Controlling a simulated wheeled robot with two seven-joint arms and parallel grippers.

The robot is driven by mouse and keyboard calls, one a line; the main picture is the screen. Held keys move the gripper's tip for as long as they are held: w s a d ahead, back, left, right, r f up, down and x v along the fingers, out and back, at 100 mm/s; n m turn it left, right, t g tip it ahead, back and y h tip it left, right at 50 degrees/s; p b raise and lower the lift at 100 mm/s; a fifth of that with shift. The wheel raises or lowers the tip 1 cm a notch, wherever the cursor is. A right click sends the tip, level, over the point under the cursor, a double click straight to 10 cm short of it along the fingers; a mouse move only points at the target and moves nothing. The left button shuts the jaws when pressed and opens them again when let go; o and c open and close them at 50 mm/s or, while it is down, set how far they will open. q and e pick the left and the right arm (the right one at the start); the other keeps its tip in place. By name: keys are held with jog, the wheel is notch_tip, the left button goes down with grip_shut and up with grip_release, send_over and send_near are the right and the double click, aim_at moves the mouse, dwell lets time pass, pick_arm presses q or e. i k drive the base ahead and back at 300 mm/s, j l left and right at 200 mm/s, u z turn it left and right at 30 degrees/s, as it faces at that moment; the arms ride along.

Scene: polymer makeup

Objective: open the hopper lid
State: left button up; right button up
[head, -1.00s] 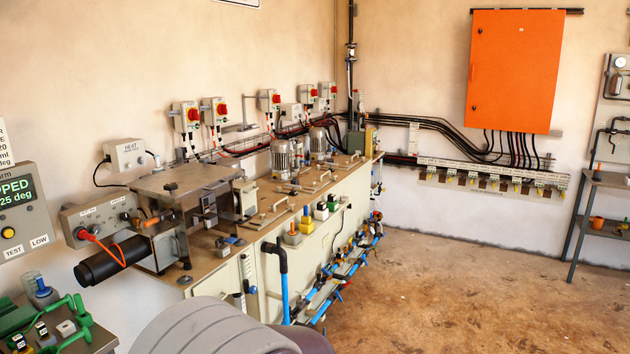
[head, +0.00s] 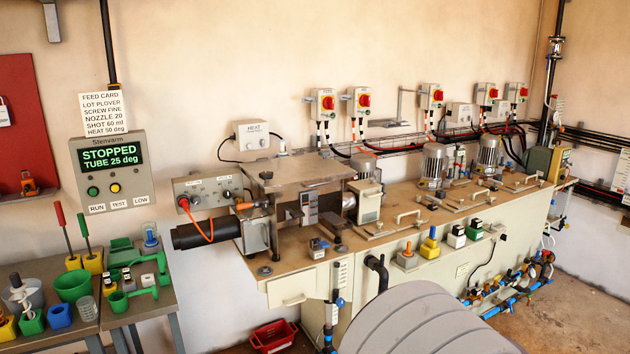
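No part is marked as the hopper, so I cannot tell for sure which lid is its lid. A flat grey metal plate (head: 305,172) lies level on top of the machine at the left end of the long bench. Flat lids with bar handles are set in the bench top; one handled lid (head: 374,230) is just right of the machine, and others run further right. They look shut. A black barrel (head: 205,233) sticks out of the machine's left side. Neither of my grippers is in view.
A panel reading STOPPED (head: 112,170) hangs on the wall at the left. A small table (head: 135,315) with green, blue and yellow vessels stands below it. A red crate (head: 274,336) is on the floor. The floor at right is open.

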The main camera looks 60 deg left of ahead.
aim_at(301, 169)
jog(key=i+j+u, duration=0.15)
jog(key=i+u, duration=0.55)
jog(key=u, duration=0.15)
jog(key=i+l+u, duration=0.1)
jog(key=i+u, duration=0.35)
jog(key=i+l+u, duration=0.2)
jog(key=u, duration=0.2)
jog(key=i, duration=0.1)
